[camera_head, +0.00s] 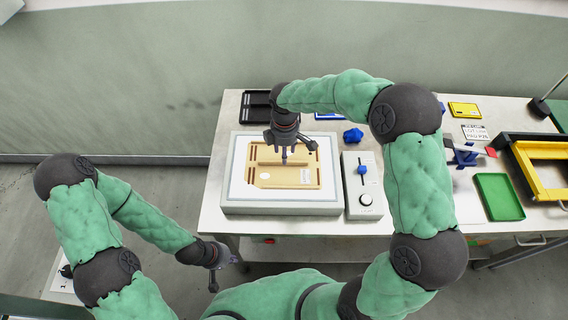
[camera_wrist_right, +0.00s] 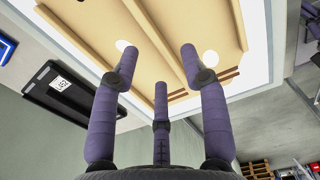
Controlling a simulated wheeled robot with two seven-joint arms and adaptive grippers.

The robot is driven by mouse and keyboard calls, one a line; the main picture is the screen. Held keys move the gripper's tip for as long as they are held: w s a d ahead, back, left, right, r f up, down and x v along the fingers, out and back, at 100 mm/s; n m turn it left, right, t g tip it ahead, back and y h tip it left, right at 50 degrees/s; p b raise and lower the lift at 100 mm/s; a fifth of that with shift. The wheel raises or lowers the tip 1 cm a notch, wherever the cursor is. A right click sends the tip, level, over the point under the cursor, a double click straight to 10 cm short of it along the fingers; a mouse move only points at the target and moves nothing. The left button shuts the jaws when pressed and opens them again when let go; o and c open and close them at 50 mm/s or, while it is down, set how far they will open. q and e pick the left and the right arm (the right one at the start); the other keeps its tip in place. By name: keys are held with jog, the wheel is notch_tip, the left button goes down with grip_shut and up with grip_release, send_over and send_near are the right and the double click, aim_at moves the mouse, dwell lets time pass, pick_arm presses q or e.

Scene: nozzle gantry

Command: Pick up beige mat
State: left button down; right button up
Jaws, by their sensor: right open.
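The beige mat (camera_head: 273,181) lies flat on a white-topped light box (camera_head: 237,188) on the bench. It is a rectangular sheet with raised strips, dark slots, pale round spots and a small white label. My right gripper (camera_head: 285,156) points down over the middle of the mat and hides part of it. In the right wrist view the mat (camera_wrist_right: 215,25) fills the top, and the three purple fingers of my right gripper (camera_wrist_right: 160,58) are spread and empty in front of it. I cannot tell whether they touch it. My left gripper (camera_head: 225,268) hangs low, off the bench's front edge, away from the mat.
A control box with a blue slider (camera_head: 362,170) stands right of the light box. A blue knob-like part (camera_head: 352,135) lies behind it. A black tray (camera_head: 255,105) is at the back left. A green tray (camera_head: 499,197) and a yellow-black frame (camera_head: 545,170) lie at right.

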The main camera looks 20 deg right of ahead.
aim_at(264, 167)
jog(key=f, duration=0.5)
jog(key=shift+w+b, duration=0.2)
jog(key=shift+b, duration=0.15)
jog(key=shift+r, duration=0.1)
grip_shut()
jog(key=shift+r, duration=0.2)
